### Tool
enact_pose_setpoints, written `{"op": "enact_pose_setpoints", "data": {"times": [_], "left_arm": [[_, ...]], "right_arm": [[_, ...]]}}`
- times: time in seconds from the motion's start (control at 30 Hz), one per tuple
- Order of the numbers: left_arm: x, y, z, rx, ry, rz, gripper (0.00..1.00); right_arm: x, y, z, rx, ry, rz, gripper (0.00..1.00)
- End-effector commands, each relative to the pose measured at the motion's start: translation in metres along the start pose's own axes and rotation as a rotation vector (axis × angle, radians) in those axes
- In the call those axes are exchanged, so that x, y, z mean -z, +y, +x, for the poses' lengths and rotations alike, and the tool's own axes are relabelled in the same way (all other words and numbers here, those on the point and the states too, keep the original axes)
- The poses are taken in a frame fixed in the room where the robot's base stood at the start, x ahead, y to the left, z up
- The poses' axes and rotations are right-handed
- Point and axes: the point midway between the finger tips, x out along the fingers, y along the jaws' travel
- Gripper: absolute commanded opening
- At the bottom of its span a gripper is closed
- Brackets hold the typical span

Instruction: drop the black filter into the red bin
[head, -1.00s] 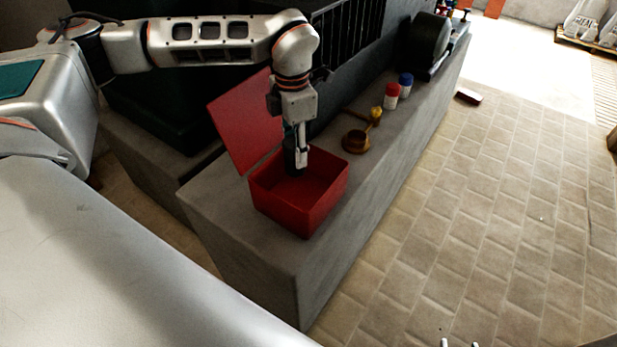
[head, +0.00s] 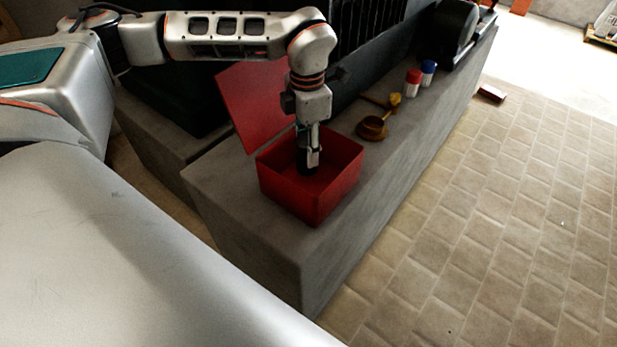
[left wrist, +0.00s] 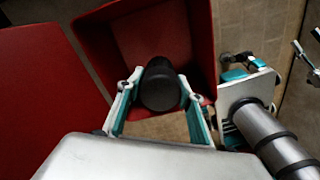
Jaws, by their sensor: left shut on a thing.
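The red bin (head: 313,203) stands open on the grey ledge in the head view, its red lid (head: 250,100) tilted up behind it. My left gripper (head: 308,163) points down into the bin's opening. It is shut on the black filter (left wrist: 160,86), a dark round piece between its fingertips in the left wrist view. In the head view, the filter's dark lower end (head: 304,168) shows inside the bin walls, partly hidden by the gripper. I cannot tell whether it touches the floor of the bin. Parts of my own body at the right of the left wrist view are unclear.
Right of the bin on the ledge (head: 232,215) are a brass scoop (head: 373,127), a red-capped bottle (head: 412,83) and a blue-capped bottle (head: 428,72). A dark machine with bars stands behind. The tiled floor (head: 480,220) is clear in front.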

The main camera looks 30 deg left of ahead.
Motion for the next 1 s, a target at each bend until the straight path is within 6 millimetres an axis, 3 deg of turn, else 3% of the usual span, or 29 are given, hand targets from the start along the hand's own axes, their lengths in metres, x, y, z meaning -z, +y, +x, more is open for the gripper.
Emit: {"op": "enact_pose_setpoints", "data": {"times": [0.1,0.13,0.2,0.67,1.0], "left_arm": [[0.0,0.0,-0.002,-0.001,-0.002,0.0,0.13],[0.0,0.0,-0.002,-0.001,-0.002,0.0,0.39],[0.0,0.0,-0.002,-0.001,-0.002,0.0,0.56],[-0.001,0.001,-0.009,-0.002,-0.003,0.001,0.56],[-0.001,0.001,-0.074,-0.004,-0.006,0.0,0.56]], "right_arm": [[0.002,0.001,0.0,-0.002,0.002,-0.001,0.4],[0.002,0.001,0.0,-0.002,0.002,-0.001,0.4],[0.002,0.001,0.0,-0.002,0.002,-0.001,0.4],[-0.001,0.002,0.0,-0.001,0.0,-0.002,0.4],[-0.001,0.0,0.0,0.0,-0.001,0.0,0.4]]}}
